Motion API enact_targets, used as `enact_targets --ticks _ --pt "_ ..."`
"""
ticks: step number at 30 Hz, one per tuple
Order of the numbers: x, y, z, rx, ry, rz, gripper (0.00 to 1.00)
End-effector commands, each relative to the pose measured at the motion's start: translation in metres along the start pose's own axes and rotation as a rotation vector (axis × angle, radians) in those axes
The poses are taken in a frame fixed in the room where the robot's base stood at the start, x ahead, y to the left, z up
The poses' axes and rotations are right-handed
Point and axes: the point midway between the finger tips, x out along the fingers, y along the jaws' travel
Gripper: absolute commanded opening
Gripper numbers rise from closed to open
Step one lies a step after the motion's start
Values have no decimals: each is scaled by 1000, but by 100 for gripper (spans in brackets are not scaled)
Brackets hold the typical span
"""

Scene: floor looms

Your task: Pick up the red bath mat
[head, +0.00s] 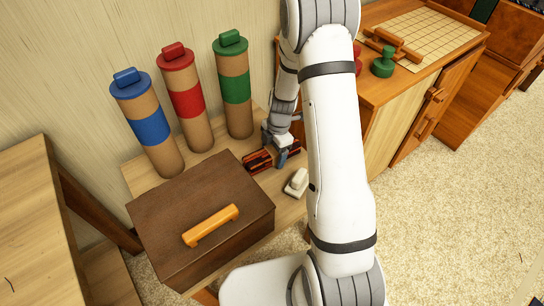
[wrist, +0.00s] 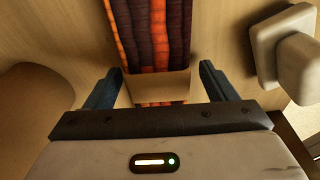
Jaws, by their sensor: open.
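The red bath mat (head: 257,162) is a small bundle with red-orange and dark stripes, lying on the small wooden table beside the brown box. In the wrist view the striped mat (wrist: 153,35) runs away from me between the fingers, with a plain tan band around it. My gripper (head: 281,153) is at the mat's right part in the head view, pointing down. In the wrist view my gripper (wrist: 160,82) is open, with one blue finger on each side of the banded part. I see a gap between each finger and the mat.
A brown box (head: 165,207) with an orange handle (head: 211,226) stands in front of the mat. A white knobbed block (head: 297,182) sits close to my gripper. Tubes with blue (head: 151,129), red (head: 187,101) and green (head: 236,88) bands stand behind.

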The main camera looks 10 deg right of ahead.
Motion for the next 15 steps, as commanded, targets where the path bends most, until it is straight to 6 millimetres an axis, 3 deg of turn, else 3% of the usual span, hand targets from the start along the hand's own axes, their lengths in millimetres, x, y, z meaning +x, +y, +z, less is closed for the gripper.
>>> enact_targets --ticks 8,15 --pt "7 0 0 1 -1 2 78" --pt "7 0 1 1 -1 2 59"
